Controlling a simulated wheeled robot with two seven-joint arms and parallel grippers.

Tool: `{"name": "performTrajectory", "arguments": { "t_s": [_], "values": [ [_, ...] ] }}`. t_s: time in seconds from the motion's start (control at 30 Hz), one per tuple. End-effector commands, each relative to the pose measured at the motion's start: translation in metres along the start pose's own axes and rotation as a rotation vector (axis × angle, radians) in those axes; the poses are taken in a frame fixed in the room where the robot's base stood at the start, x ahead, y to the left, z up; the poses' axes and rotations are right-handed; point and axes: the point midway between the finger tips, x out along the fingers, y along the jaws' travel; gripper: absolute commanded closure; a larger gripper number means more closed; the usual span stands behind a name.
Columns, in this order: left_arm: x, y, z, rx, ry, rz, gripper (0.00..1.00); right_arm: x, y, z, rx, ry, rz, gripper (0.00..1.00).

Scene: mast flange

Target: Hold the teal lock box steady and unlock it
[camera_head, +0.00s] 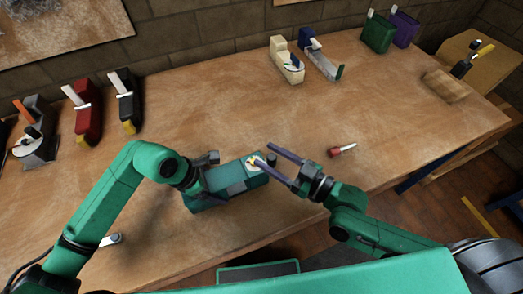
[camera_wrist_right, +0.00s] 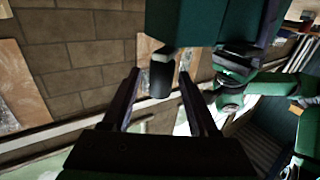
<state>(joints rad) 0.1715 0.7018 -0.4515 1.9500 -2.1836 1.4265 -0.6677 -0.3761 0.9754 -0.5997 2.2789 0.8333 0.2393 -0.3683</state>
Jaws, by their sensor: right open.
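The teal lock box (camera_head: 235,185) lies on the wooden table near its front edge, with a pale dial bearing yellow marks on its right part. A dark knob (camera_head: 271,156) shows at its right end. My left gripper (camera_head: 207,178) is at the box's left end; its fingers are partly hidden and its grip is unclear. My right gripper (camera_head: 267,154) is open, its two long fingers pointing left at the box's right end. In the right wrist view the dark knob (camera_wrist_right: 162,76) appears between the open fingers (camera_wrist_right: 160,74), with clearance on both sides. The teal box (camera_wrist_right: 210,22) is above it.
A small red-handled tool (camera_head: 342,150) lies right of the right gripper. Red (camera_head: 85,110) and black (camera_head: 126,100) boxes stand at the left back; cream (camera_head: 286,62), green (camera_head: 377,33) and purple (camera_head: 404,29) ones stand further right. The middle of the table is clear.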

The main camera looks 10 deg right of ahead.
Motion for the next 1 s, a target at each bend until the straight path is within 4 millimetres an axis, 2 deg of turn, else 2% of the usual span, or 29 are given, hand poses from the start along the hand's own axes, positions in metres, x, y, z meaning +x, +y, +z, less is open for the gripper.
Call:
{"name": "performTrajectory", "arguments": {
  "t_s": [0.1, 0.2, 0.43, 0.47, 0.5, 0.6, 1.0],
  "values": [
    [-0.001, 0.0, 0.001, 0.0, -0.002, 0.001, 0.97, 0.02, 0.001, -0.002, 0.0, 0.005, 0.002, 0.4],
    [-0.001, 0.0, 0.001, 0.0, -0.002, 0.001, 0.97, 0.028, 0.0, -0.001, 0.0, 0.002, 0.0, 0.4],
    [-0.001, 0.0, 0.001, 0.0, -0.002, 0.001, 0.97, 0.029, 0.0, 0.0, 0.0, -0.001, -0.001, 0.4],
    [-0.001, 0.0, 0.001, 0.0, -0.002, 0.001, 0.97, 0.029, 0.0, 0.0, 0.0, -0.001, -0.001, 0.48],
    [-0.001, 0.0, 0.001, 0.0, -0.002, 0.001, 0.97, 0.029, 0.0, 0.0, 0.0, 0.0, -0.001, 0.63],
    [-0.001, 0.0, 0.001, 0.0, -0.002, 0.001, 0.97, 0.029, 0.0, 0.0, 0.0, 0.0, -0.001, 1.0],
    [0.0, 0.0, 0.001, 0.001, -0.003, 0.0, 0.97, 0.033, -0.003, -0.002, -0.003, 0.008, -0.042, 1.0]
  ]
}}
